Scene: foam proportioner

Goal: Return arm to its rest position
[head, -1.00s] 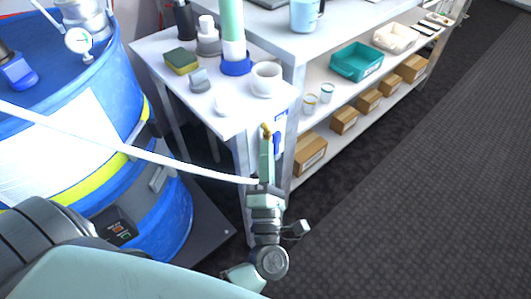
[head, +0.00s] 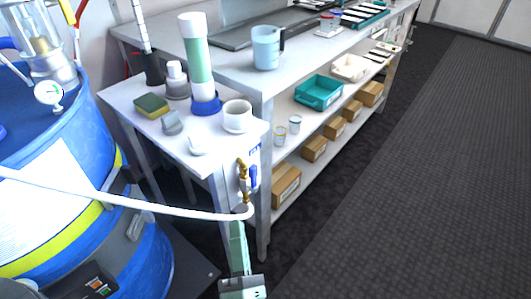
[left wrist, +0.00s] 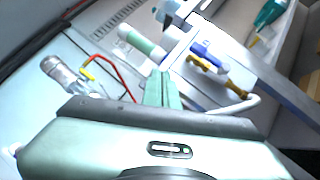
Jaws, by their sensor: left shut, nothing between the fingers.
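My left gripper (head: 237,236) shows at the bottom of the head view, its pale green fingers pointing up. The fingers are together and empty. In the left wrist view the shut fingers (left wrist: 157,88) point toward the bench side. A brass valve (head: 242,178) with a blue handle (head: 253,178) is on the side of the small white table, above the fingertips. The valve also shows in the left wrist view (left wrist: 218,75), right of the fingers. A white hose (head: 150,207) runs from the left to just below the valve, close above the fingertips. My right gripper is not in view.
The small table (head: 150,118) holds a sponge (head: 152,105), a cup (head: 238,115) and a green-white cylinder (head: 199,65). A shelved bench (head: 300,55) stands behind. The dark floor at right is clear.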

